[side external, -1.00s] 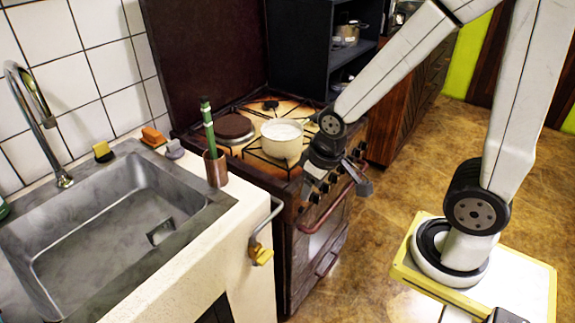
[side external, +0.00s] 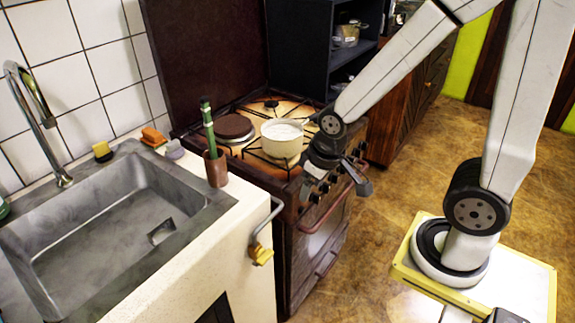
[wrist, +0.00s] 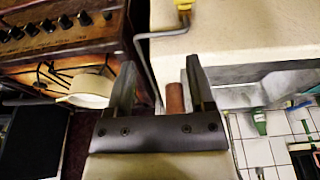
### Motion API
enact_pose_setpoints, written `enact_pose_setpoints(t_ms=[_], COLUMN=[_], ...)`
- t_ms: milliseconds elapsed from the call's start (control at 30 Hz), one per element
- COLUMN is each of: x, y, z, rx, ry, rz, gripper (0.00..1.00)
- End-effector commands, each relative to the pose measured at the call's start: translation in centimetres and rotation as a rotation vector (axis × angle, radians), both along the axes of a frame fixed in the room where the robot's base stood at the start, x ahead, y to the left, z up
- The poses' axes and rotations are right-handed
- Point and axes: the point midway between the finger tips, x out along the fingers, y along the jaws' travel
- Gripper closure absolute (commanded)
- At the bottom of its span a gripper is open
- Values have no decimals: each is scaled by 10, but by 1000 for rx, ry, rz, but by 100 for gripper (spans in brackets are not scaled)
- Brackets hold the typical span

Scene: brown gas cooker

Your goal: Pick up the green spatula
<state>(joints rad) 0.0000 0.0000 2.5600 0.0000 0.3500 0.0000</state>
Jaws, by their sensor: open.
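The green spatula (side external: 207,124) stands nearly upright in a brown cup (side external: 216,168) on the counter corner between sink and cooker. Its lower end is hidden in the cup. My gripper (side external: 358,175) is in front of the cooker's front edge, to the right of the spatula and well apart from it. In the wrist view, my gripper (wrist: 161,82) is open, and nothing is visibly held. The brown cup (wrist: 175,98) shows beyond and between its fingers. I cannot make out the spatula there.
A cream pot (side external: 282,140) sits on the brown gas cooker (side external: 262,170), close to my wrist.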

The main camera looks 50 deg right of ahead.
Motion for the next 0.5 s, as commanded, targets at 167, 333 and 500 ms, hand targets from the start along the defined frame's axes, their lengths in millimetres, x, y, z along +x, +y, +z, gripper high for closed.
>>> enact_pose_setpoints(t_ms=[167,333,500], x=[2,15,44], y=[0,0,1], z=[1,6,18], rx=[0,0,0], ry=[0,0,6], rz=[0,2,6], gripper=[31,31,31])
